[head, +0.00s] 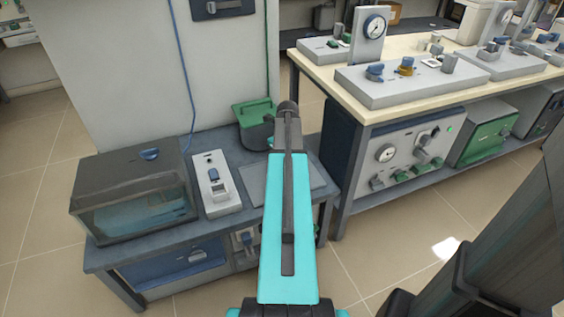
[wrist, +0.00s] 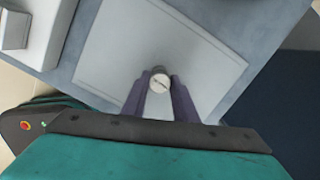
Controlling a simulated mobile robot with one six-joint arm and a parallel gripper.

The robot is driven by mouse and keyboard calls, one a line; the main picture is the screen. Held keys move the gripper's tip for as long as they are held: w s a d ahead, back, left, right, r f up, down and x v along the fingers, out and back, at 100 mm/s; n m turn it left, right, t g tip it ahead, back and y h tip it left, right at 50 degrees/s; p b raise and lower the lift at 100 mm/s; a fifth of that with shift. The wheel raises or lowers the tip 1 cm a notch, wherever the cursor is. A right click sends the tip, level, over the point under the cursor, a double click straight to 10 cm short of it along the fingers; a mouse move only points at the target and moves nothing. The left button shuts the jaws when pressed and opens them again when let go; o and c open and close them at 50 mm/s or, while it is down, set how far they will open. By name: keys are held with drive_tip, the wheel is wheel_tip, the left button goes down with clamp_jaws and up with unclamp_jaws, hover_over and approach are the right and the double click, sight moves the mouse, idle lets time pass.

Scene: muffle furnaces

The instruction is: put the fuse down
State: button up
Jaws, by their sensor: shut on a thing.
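I cannot tell how high the fuse is above the mat. In the head view the mat (head: 308,177) is partly covered by my arm. My gripper and the fuse are hidden there.
Left of the mat is a white switch unit (head: 212,197), then a glass tank (head: 135,205). A green-lidded pot (head: 252,120) stands behind the mat. A bench (head: 430,63) with instruments stands to the right. Most of the visible mat is bare.

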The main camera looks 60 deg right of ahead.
drive_tip(key=shift+f, duration=0.1)
drive_tip(key=o, duration=1.1)
drive_tip(key=shift+c, duration=0.2)
wheel_tip(320, 180, up, 12)
drive_tip(key=s+p, duration=0.1)
drive_tip(key=shift+s+a+p, duration=0.15)
drive_tip(key=shift+s+p, duration=0.05)
drive_tip(key=shift+p, duration=0.2)
